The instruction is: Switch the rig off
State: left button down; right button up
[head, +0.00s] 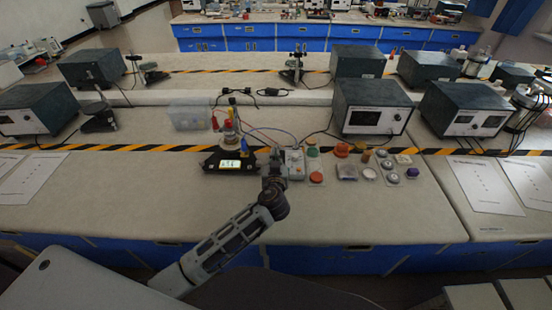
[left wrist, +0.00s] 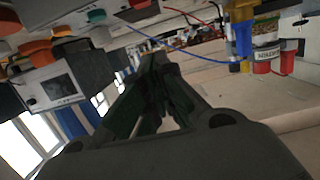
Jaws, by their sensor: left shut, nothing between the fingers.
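The rig (head: 230,163) stands on the bench at centre, a black base with a lit display and an upright part with red and yellow plugs. Its blue-and-yellow connector (left wrist: 240,42) and red terminals (left wrist: 262,66) show in the left wrist view. A pale box (head: 295,164) with wires stands just right of my left gripper (head: 274,163). The gripper is shut and empty, and it also shows in the left wrist view (left wrist: 155,62). I cannot tell from these views whether its tips touch the box. No switch can be made out clearly. My right gripper is out of view.
Right of the pale box are several coloured buttons and knobs, including a red one (head: 316,177). A clear plastic bin (head: 190,116) stands behind the rig. Grey meters (head: 371,110) stand farther back. Striped tape (head: 90,147) crosses the bench.

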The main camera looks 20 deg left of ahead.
pick_arm(q)
jog(key=r+v, duration=0.1)
jog(key=v, duration=0.6)
jog(key=shift+s+r+b, duration=0.2)
jog(key=shift+b, duration=0.2)
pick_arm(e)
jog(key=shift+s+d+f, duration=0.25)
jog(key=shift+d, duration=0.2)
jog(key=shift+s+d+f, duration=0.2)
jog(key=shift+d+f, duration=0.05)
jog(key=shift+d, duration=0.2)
